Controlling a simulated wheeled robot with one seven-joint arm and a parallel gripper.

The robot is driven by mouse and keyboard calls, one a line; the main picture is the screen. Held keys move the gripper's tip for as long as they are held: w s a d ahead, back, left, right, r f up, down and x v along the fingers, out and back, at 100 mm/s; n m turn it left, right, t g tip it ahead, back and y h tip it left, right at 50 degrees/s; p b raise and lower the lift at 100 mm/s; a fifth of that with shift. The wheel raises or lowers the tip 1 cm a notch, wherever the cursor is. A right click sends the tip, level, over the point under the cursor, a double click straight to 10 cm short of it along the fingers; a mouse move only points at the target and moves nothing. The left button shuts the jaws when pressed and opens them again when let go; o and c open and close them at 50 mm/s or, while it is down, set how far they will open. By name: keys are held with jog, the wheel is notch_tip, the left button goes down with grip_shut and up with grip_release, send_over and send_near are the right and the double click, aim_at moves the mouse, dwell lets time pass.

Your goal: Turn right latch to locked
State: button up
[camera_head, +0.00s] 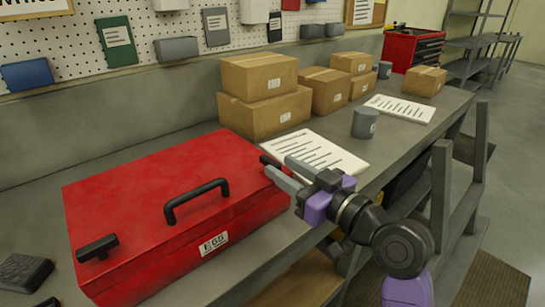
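The red toolbox (150,190) lies closed on the workbench, with a black handle (196,201) on it and a white label on its front. The left latch (97,247) is a black bar at the box's left front. The right latch (268,160) is a small dark piece at the box's right side, mostly hidden by my gripper (277,165). My gripper's two grey fingers are apart and reach in from the right, with their tips at this latch. I cannot tell whether they touch it, nor how the latch is turned.
Printed sheets (314,152) lie right behind my gripper. Cardboard boxes (262,112) and a grey cup (364,123) stand farther back on the bench (225,288). A dark block (24,272) lies at the left front. The bench's front edge runs below my arm.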

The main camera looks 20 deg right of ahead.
aim_at(270, 160)
jog(key=x, duration=0.5)
jog(key=shift+s, duration=0.1)
grip_shut()
